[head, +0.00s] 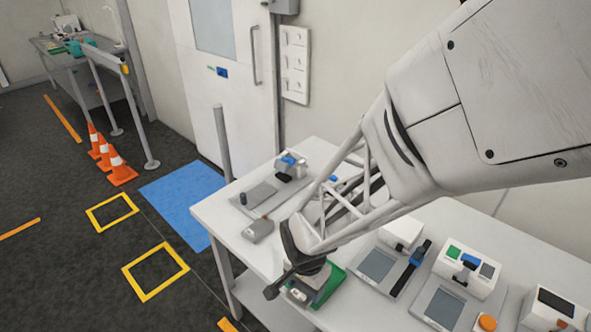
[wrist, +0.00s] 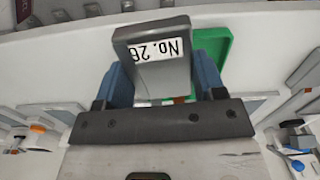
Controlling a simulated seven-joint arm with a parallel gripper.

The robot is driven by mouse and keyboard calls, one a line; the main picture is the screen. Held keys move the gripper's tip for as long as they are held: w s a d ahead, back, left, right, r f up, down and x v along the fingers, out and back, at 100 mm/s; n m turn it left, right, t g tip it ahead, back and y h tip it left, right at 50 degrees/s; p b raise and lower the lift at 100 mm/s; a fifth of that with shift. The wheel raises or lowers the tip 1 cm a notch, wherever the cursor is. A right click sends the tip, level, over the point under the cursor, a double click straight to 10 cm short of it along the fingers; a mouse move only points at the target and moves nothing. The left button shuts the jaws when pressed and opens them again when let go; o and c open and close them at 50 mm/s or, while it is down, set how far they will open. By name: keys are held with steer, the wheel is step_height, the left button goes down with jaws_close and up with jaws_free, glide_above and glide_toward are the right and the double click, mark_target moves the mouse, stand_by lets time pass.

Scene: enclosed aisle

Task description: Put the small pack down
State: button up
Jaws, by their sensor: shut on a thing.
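The small pack (wrist: 152,55) is a dark grey block with a white label reading "No. 26", upside down in the wrist view. My gripper (wrist: 155,85) is shut on it, with a blue finger on each side. A green tray (wrist: 224,42) shows behind and to the right of the pack in the wrist view. In the head view my gripper (head: 292,275) is over the front part of the white table, at the green tray (head: 334,281). My gripper and arm hide part of the tray there. I cannot tell whether the pack touches the tray.
The white table (head: 222,205) holds grey devices left of the arm and several more to the right, including one with an orange knob (head: 487,322). The table's front edge is close to my gripper. Orange cones (head: 119,168) stand on the floor at the left.

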steer(key=shift+w, duration=0.15)
steer(key=shift+m, duration=0.5)
steer(key=w+a, duration=0.2)
steer(key=w, duration=0.6)
steer(key=w+a+r, duration=0.1)
steer(key=w+a, duration=0.2)
steer(key=w, duration=0.5)
steer(key=w+a+r, duration=0.1)
steer(key=w+a, duration=0.2)
steer(key=w, duration=0.5)
steer(key=shift+w+r, duration=0.1)
steer(key=shift+w, duration=0.05)
steer(key=shift+w+a, duration=0.15)
steer(key=shift+w, duration=0.1)
steer(key=shift+w+a, duration=0.25)
steer(key=shift+w, duration=0.5)
glide_above(260, 193)
steer(key=shift+s+d+f, duration=0.1)
steer(key=shift+s+f, duration=0.3)
steer(key=shift+f, duration=0.3)
steer(key=shift+w, duration=0.45)
steer(key=shift+f, duration=1.8)
